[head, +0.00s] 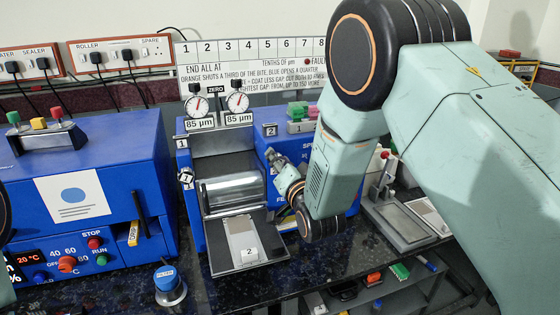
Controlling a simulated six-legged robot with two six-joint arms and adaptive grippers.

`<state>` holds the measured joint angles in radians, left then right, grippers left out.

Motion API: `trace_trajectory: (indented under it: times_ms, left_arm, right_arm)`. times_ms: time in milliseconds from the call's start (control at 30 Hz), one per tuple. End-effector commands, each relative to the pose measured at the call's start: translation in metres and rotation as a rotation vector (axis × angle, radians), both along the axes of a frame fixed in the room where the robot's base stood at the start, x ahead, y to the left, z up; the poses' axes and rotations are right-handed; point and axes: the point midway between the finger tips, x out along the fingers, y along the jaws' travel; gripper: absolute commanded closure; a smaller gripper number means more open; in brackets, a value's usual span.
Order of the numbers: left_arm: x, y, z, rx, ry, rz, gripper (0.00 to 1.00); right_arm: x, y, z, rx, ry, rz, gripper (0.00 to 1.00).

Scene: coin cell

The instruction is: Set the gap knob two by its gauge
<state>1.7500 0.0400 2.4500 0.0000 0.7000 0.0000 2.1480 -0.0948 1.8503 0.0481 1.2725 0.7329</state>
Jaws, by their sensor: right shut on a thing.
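The blue roller press (190,215) stands mid-bench with a steel roller (234,188) in its front. Two dial gauges sit on top, the left gauge (196,107) and the right gauge (237,102). Each has a readout below showing 85 µm. Gap knob one (186,177), marked 1, is on the press's left side. My right gripper (273,157) is shut at the press's right side, where gap knob two would sit; its fingers hide most of what they hold. My left gripper is out of view.
A tray (277,250) with a plate marked 2 juts out in front of the roller. A blue heater-like box (110,190) stands left and a steel weight (170,290) sits on the front bench. A small hand press (385,215) stands right of my arm.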

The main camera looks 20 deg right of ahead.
Motion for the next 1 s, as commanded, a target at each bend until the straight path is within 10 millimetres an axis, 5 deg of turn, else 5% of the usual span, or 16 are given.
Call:
trace_trajectory:
  times_ms: [667,700,1000]
  left_arm:
    - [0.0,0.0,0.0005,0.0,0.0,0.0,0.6]
    - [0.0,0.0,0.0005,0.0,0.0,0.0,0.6]
    - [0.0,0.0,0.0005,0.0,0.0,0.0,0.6]
  right_arm:
    - [0.0007,0.0007,0.0008,0.067,0.0,0.003,0.97]
    - [0.0007,0.0007,0.0008,0.067,0.0,0.003,0.64]
    - [0.0003,0.0004,0.0003,0.067,0.001,0.002,0.42]
